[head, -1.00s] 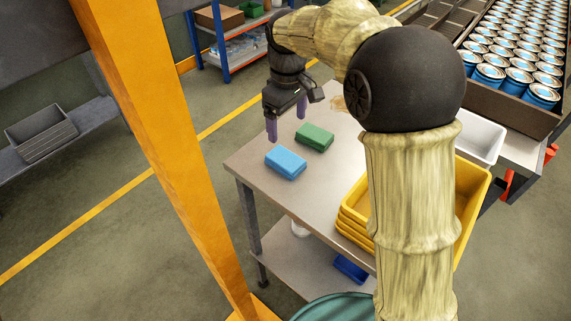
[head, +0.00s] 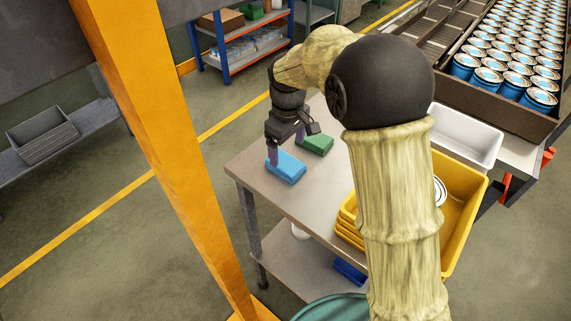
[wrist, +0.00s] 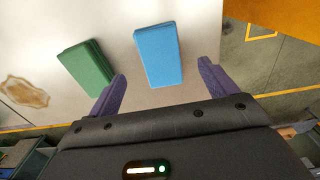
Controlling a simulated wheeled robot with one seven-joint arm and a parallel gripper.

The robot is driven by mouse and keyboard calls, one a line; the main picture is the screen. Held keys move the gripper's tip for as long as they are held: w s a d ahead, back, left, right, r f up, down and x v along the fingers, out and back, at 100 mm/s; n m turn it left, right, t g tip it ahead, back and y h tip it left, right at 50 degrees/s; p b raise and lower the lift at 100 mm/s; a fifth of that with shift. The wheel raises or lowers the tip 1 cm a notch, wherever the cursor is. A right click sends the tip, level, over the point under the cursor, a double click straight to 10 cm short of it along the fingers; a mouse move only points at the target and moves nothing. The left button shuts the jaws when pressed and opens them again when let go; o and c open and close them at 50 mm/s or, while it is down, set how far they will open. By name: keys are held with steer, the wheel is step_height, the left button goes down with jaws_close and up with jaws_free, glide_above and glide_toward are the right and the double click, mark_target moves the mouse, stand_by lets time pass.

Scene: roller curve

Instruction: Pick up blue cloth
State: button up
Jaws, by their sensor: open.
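The blue cloth (head: 286,168) is a folded, flat block lying on the grey table top (head: 306,202), near its left end. In the wrist view the blue cloth (wrist: 159,55) lies ahead of the fingertips, between their lines. Whether a finger touches the cloth cannot be told. A green folded cloth (head: 316,144) lies just behind; it also shows in the wrist view (wrist: 87,66).
Stacked yellow bins (head: 466,205) and a white bin (head: 466,136) stand at the table's right. An orange post (head: 160,130) rises at left. Paint cans (head: 515,84) fill a tray at back right. A brown stain (wrist: 24,92) marks the table top.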

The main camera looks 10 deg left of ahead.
mark_target(287, 163)
step_height(287, 163, down, 5)
steer(key=shift+f+p, duration=0.15)
steer(key=shift+p, duration=0.8)
steer(key=shift+c, duration=0.5)
steer(key=c, duration=1)
